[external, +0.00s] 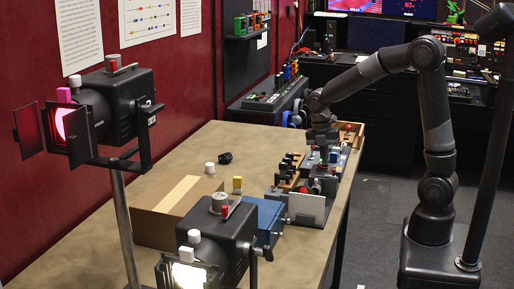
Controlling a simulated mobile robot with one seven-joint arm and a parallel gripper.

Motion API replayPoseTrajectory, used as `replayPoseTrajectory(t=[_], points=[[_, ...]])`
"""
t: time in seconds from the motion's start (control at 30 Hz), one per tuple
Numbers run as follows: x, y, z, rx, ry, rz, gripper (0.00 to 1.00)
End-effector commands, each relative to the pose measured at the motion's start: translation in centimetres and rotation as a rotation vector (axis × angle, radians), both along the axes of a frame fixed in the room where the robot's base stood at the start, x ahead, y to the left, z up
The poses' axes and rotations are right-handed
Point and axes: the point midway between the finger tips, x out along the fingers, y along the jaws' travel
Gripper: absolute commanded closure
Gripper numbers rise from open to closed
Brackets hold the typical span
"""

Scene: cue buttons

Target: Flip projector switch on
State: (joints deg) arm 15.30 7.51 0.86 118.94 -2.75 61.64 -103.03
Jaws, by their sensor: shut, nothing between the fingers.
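Two black stage-light projectors stand in the foreground of the external view. The left projector (117,103) has open flaps and a pink-red glow in its lens. The lower projector (222,238) shows a bright white light at its front. Each has a small red-and-white part on top, but I cannot tell if either is the switch. My gripper (322,144) is shut and empty, pointing down over the control panel (302,182) at the table's right edge. The panel carries several small coloured buttons and levers. The gap between fingertips and panel is too small to judge.
The table (232,145) also holds a cardboard box (170,210), a blue box (264,219), a white cylinder (210,168), a small black object (225,158) and a yellow block (237,184). A black console (268,101) stands behind the table. The table's middle is mostly free.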

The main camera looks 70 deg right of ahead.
Motion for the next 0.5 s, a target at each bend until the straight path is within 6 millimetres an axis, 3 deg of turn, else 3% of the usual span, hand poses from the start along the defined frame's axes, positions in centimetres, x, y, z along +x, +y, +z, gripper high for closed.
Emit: replayPoseTrajectory(t=[0.03, 0.5], points=[[-0.8, 0.0, -1.1, 0.006, 0.031, -0.003, 1.0], [0.8, 0.0, -1.3, 0.004, 0.027, -0.004, 1.0]])
